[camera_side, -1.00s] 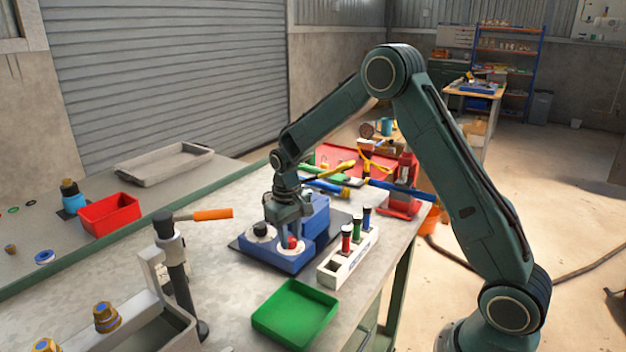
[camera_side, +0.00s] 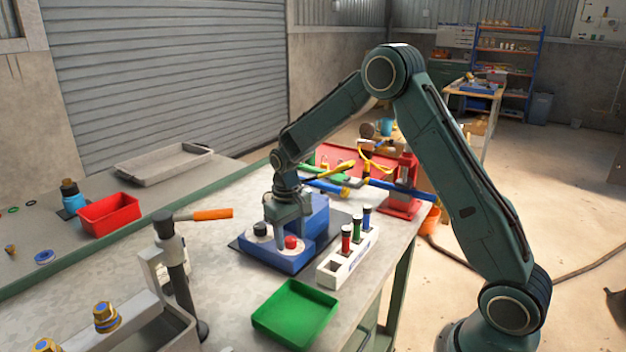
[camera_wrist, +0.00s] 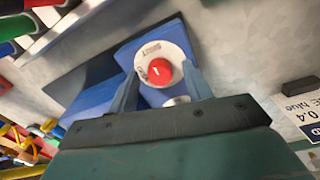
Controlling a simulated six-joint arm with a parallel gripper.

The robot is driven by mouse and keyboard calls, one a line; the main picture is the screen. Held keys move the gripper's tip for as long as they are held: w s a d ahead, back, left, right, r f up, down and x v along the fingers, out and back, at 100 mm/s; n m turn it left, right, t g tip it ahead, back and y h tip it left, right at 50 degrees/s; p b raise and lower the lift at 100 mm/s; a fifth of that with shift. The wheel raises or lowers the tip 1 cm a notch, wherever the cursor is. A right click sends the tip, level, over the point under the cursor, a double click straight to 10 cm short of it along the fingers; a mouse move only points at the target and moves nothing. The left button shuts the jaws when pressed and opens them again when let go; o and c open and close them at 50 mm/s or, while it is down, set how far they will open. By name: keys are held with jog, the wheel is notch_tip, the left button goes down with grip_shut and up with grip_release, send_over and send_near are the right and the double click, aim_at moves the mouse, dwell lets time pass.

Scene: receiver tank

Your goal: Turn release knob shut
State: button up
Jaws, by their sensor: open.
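A red knob (camera_side: 291,242) stands on a round white dial on the blue block (camera_side: 268,257). In the wrist view the red knob (camera_wrist: 160,72) has a short white mark, and its dial (camera_wrist: 152,50) reads "SHUT" beside it; other lettering is partly hidden. A black knob (camera_side: 260,230) sits on a second white dial to its left. My gripper (camera_side: 290,222) is open and empty, just above the red knob. In the wrist view its two fingers (camera_wrist: 160,82) appear on either side of the knob, apart from it.
A white rack (camera_side: 340,262) with red, green and blue cylinders stands close to the right. A green tray (camera_side: 295,314) lies in front. Bare bench lies between.

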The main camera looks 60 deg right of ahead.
aim_at(289, 239)
notch_tip(289, 239, up, 14)
jog(key=shift+a, duration=0.25)
dwell(0.5)
jog(key=shift+f, duration=0.1)
jog(key=s+a+r+n+t, duration=0.1)
jog(key=s+a+r+t, duration=0.15)
jog(key=s+r, duration=0.35)
jog(key=s+a+r+t, duration=0.1)
jog(key=s+a+r, duration=0.2)
jog(key=s, duration=0.6)
jog(key=s+a+f+n+t, duration=0.1)
jog(key=s+a+f+t, duration=0.1)
jog(key=s, duration=1.2)
jog(key=shift+a+f, duration=0.15)
jog(key=shift+a, duration=0.05)
